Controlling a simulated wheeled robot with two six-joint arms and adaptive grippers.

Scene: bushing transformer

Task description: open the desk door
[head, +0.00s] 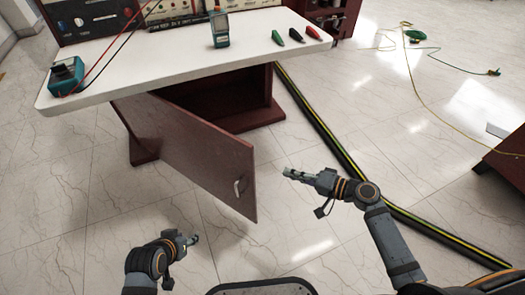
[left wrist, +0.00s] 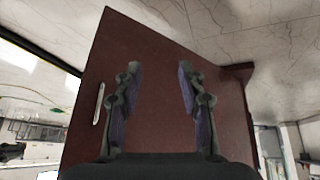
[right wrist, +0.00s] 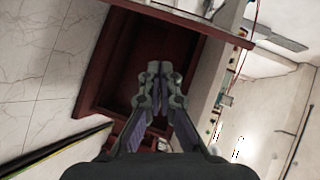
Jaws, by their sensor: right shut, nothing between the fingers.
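The desk door (head: 190,145) is a dark red-brown panel under the white desk. It stands swung well open towards me, with its silver handle (head: 239,186) near the free edge. The dark cabinet opening (head: 235,105) shows behind it, and also in the right wrist view (right wrist: 130,75). My left gripper (head: 193,239) is low at the left, apart from the door. In the left wrist view its fingers are spread and empty (left wrist: 157,95), facing the door panel (left wrist: 150,60). My right gripper (head: 287,173) is shut and empty, to the right of the door's free edge and apart from it.
The white desktop (head: 150,60) holds a teal meter (head: 66,75), another meter (head: 221,30) and several clips. A black and yellow cable strip (head: 345,165) runs along the floor at the right. A dark red cabinet (head: 505,165) stands at the right edge. Floor around the door is clear.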

